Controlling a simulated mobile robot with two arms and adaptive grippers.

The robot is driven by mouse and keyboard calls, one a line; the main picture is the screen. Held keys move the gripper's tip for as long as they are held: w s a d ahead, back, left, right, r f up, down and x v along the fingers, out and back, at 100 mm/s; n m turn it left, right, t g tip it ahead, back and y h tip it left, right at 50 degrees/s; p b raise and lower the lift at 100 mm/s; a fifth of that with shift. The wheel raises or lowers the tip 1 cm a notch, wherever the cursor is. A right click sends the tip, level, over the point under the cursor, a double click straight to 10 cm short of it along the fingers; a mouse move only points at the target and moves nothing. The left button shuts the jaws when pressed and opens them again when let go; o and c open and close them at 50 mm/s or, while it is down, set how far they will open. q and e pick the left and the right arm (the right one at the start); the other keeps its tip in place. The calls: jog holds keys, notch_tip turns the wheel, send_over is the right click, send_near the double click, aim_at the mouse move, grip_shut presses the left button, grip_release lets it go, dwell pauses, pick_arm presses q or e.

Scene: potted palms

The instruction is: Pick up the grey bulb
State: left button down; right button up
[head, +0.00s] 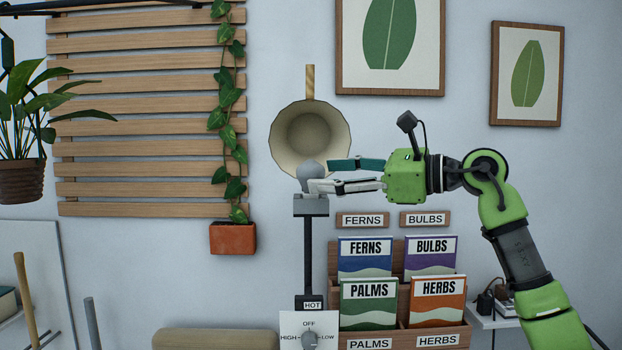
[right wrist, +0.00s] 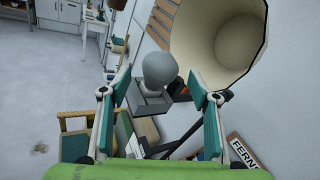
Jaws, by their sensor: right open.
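The grey bulb (head: 307,171) stands upright on a dark square holder (head: 311,207) on top of a black post, in front of a cream cone-shaped shade. My right gripper (head: 322,175) reaches in from the right, its fingers level with the bulb. It is open, and the lower finger partly overlaps the bulb in the head view. In the right wrist view the bulb (right wrist: 159,69) shows between the two spread fingertips, with a gap on each side. I cannot tell how far ahead of the tips it is. My left gripper is not in view.
The cream shade (head: 311,135) hangs close behind the bulb. Below my right gripper a wooden rack (head: 393,287) holds seed-packet-like cards. A control box (head: 309,333) with a dial stands under the post. A terracotta pot (head: 233,238) with ivy hangs left on wooden slats.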

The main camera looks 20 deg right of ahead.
aim_at(323, 171)
jog(key=x, duration=0.1)
jog(key=p+x, duration=0.1)
jog(key=x, duration=0.2)
jog(key=shift+a+r, duration=0.1)
jog(key=shift+r, duration=0.3)
jog(key=shift+w+a+f, duration=0.1)
jog(key=shift+w+a, duration=0.05)
jog(key=shift+a, duration=0.1)
jog(key=shift+d, duration=0.2)
jog(key=shift+c, duration=1.2)
jog(key=c, duration=1)
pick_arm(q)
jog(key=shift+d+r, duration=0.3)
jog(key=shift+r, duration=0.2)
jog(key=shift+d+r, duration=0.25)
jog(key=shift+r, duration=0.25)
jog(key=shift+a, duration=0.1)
